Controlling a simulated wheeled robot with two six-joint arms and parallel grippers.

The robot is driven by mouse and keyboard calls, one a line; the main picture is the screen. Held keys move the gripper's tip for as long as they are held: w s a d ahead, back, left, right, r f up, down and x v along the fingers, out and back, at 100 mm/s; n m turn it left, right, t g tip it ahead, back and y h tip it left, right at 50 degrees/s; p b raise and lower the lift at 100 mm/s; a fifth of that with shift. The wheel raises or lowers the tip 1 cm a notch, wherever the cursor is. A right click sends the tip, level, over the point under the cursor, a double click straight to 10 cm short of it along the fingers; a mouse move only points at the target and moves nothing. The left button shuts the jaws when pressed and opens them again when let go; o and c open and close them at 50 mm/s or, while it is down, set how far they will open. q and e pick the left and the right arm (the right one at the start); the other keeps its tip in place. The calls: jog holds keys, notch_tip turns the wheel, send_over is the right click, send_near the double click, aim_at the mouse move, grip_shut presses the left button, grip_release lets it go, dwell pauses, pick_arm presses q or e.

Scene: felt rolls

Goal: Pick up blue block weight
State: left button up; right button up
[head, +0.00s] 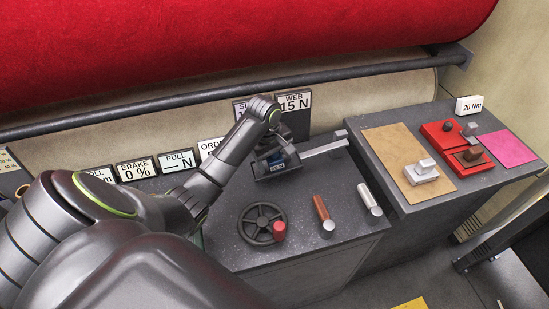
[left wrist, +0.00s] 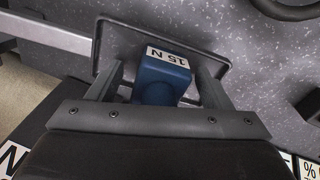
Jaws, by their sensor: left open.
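The blue block weight (left wrist: 165,77) has a white label reading 15 N on it. It sits in a shallow dark tray (left wrist: 208,57) on the speckled grey counter. In the left wrist view my left gripper (left wrist: 161,72) is open, with one finger on each side of the block. A gap shows between each finger and the block. My right gripper is not in view.
A metal bar (head: 325,149) runs right from the tray. A dark handwheel (head: 262,223) with a red knob, a copper-coloured cylinder (head: 321,208) and a silver cylinder (head: 366,194) are nearer. Sign plates (head: 293,103) and a red roll (head: 230,35) are behind. A red tray (head: 455,147) lies right.

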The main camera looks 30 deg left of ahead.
pick_arm(q)
jog(key=c, duration=1.3)
jog(key=shift+r, duration=0.1)
jog(key=shift+c, duration=0.2)
jog(key=shift+w+r, duration=0.1)
jog(key=shift+r, duration=0.15)
notch_tip(320, 180, up, 6)
jog(key=shift+r, duration=0.1)
notch_tip(320, 180, up, 2)
jog(key=shift+r+p, duration=0.25)
jog(key=shift+p, duration=0.25)
jog(key=shift+r+p, duration=0.3)
jog(key=shift+r, duration=0.1)
